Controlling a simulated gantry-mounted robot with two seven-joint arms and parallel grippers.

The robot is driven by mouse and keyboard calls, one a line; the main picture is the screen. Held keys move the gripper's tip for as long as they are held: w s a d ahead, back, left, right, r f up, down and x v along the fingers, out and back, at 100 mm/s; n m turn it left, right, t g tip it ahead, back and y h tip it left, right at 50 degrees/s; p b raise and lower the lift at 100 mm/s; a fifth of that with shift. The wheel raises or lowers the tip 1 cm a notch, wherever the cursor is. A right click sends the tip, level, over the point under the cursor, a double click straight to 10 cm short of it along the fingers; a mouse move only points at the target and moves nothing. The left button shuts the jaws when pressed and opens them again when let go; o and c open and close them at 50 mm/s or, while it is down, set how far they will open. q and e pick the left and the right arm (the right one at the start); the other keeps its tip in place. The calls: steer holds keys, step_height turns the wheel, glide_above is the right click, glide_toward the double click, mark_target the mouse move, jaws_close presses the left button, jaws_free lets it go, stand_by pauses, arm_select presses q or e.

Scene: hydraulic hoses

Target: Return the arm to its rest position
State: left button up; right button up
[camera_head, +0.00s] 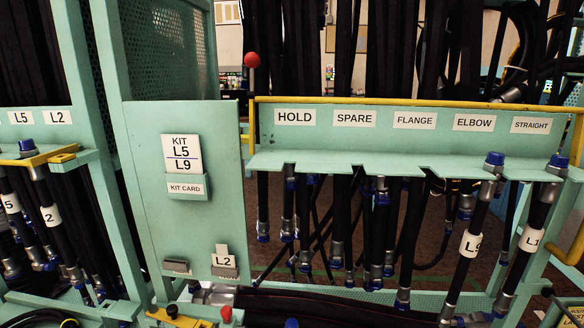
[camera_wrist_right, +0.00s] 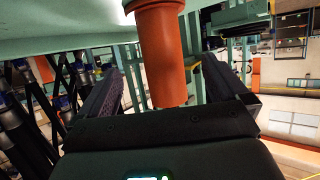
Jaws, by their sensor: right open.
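In the right wrist view my right gripper (camera_wrist_right: 164,72) is open, its two dark fingers spread wide. An orange-red cylinder (camera_wrist_right: 162,45) shows between them; I cannot tell whether it is in front of or beyond the fingertips. No hose is between the fingers. Neither gripper shows in the head view. The green rack shelf (camera_head: 400,168) there has slots labelled HOLD, SPARE, FLANGE, ELBOW and STRAIGHT. A black hose with a partly readable L label (camera_head: 470,244) hangs at ELBOW, and another marked L1 (camera_head: 530,239) hangs at STRAIGHT, both with blue caps.
A green panel (camera_head: 186,225) carries the KIT L5 L9 card (camera_head: 182,154) and an L2 tag (camera_head: 222,261). More hoses hang below the shelf and from the left rack. A yellow rail (camera_head: 420,101) edges the rack.

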steer(key=s+d+r+m+h+p, duration=0.1)
steer(key=s+r+m+h+p, duration=0.35)
steer(key=s+r+p, duration=1)
steer(key=s+d+r+m+g+h+p, duration=0.2)
steer(key=s+d+m+g+h+p, duration=0.25)
steer(key=s+d, duration=0.65)
step_height(320, 180, up, 38)
steer(key=w+d+n+g+p, duration=0.1)
steer(key=d+p, duration=0.1)
steer(key=p, duration=3.5)
steer(key=shift+w+d+r+n+h+p, duration=0.15)
steer(key=shift+w+n+h+p, duration=0.15)
steer(key=shift+n+p, duration=0.1)
